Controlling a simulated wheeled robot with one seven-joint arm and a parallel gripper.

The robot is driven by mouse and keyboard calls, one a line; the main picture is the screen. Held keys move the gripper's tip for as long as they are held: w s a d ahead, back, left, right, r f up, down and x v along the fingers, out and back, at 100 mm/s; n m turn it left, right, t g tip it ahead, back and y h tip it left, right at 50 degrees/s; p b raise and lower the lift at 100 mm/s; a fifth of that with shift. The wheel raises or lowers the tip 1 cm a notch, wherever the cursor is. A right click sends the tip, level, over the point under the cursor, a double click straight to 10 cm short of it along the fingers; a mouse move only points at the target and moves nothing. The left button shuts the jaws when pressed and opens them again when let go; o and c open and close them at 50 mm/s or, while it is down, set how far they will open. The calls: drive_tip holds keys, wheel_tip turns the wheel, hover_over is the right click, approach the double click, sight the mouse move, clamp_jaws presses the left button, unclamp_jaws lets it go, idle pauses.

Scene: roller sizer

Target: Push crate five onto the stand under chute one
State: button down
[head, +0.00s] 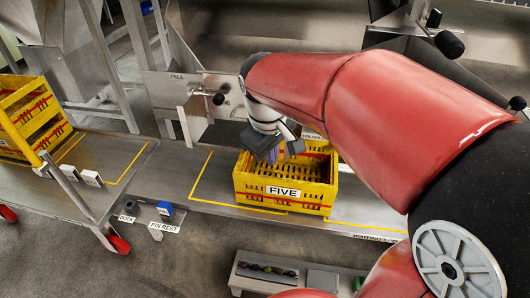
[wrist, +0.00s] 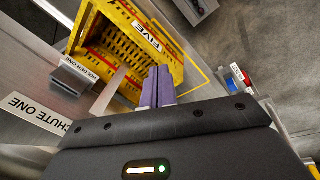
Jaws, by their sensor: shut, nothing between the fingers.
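Crate five (head: 244,191) is a yellow slotted crate with a red stripe and a FIVE label. It sits upright on a grey metal surface, inside a yellow outline, and looks empty. It also shows at the top of the wrist view (wrist: 175,65). My gripper (head: 272,156) is shut and empty, with purple fingers together over the crate's left part in the head view. In the wrist view the fingertips (wrist: 158,72) overlap the crate's near edge; I cannot tell whether they touch it. A CHUTE ONE label (wrist: 38,112) shows on metal at left. I cannot clearly identify the stand.
A HOLDER ONE label (wrist: 80,68) is beside the crate. A cart (head: 100,190) with stacked yellow crates (head: 30,112) stands at left. A blue item (head: 165,208) sits by the DOCK and PIN REST labels. Bare surface lies left of the crate.

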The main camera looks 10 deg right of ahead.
sight(281, 180)
drive_tip(key=w+a+f+n+g+b, duration=0.1)
drive_tip(key=w+a+f+n, duration=0.1)
drive_tip(key=w+f, duration=0.2)
drive_tip(key=w+a+f+n+g, duration=0.1)
drive_tip(key=w+a+f+n, duration=0.1)
drive_tip(key=w+f, duration=0.2)
drive_tip(key=w+a+f+n+b, duration=0.1)
drive_tip(key=w+a+f+n, duration=0.1)
drive_tip(key=w+f, duration=0.1)
drive_tip(key=shift+w+a+f+g+b, duration=0.15)
drive_tip(key=shift+w+f+g, duration=0.05)
drive_tip(key=shift+f, duration=0.2)
drive_tip(key=shift+w+a+f+g+b, duration=0.1)
drive_tip(key=shift+w+f+g+b, duration=0.1)
drive_tip(key=shift+f, duration=0.2)
drive_tip(key=s+d, duration=0.1)
drive_tip(key=d, duration=0.2)
drive_tip(key=s+d, duration=0.2)
drive_tip(key=d, duration=0.2)
drive_tip(key=s+d+f+b, duration=0.1)
drive_tip(key=s+d, duration=0.1)
drive_tip(key=d, duration=0.2)
drive_tip(key=shift+a+f, duration=0.1)
drive_tip(key=shift+f, duration=0.25)
drive_tip(key=shift+s, duration=0.1)
